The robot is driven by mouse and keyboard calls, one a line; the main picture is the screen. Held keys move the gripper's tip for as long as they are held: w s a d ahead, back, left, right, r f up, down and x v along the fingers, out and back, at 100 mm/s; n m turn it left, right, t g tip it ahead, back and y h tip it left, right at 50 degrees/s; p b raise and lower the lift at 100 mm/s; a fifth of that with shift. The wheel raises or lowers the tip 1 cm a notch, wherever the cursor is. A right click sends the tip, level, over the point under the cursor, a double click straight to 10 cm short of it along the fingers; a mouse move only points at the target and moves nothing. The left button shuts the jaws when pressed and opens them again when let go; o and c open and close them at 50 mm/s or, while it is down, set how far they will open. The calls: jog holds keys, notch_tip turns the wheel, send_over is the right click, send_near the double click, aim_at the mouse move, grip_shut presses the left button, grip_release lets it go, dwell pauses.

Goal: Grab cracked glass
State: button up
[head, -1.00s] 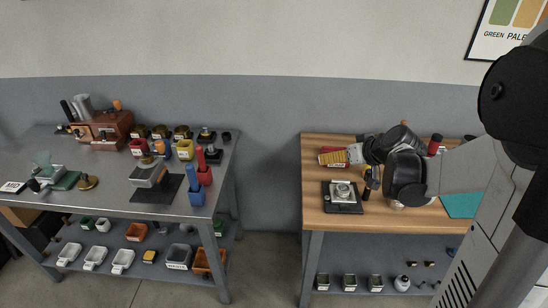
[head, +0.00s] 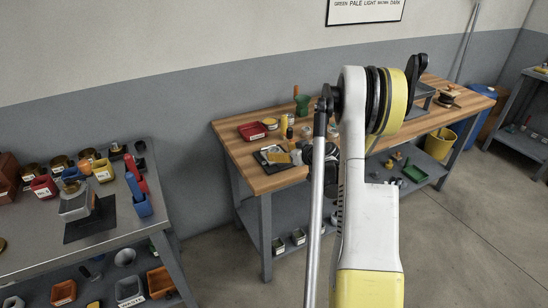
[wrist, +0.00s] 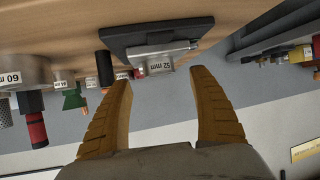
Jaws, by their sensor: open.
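I cannot pick out a cracked glass in either view; the objects on the wooden bench are small in the head view, and my arm hides part of the bench. My gripper (wrist: 160,80) is open in the wrist view, its two yellow fingers apart with nothing between them. Just beyond the fingertips is a metal piece labelled 52 mm (wrist: 160,64) on a dark flat stand (wrist: 155,38).
The wooden bench (head: 242,160) also holds a red bin (head: 252,131) and a green-topped item (head: 302,104). In the wrist view a red-and-black cylinder (wrist: 36,128) and a 60 mm piece (wrist: 20,75) are at left. A metal table (head: 50,252) stands left, with floor between.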

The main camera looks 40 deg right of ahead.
aim_at(276, 151)
jog(key=b+x, duration=0.2)
jog(key=x, duration=0.3)
jog(key=shift+d+f, duration=0.1)
jog(key=shift+f, duration=0.05)
jog(key=c, duration=1.3)
jog(key=shift+c, duration=0.2)
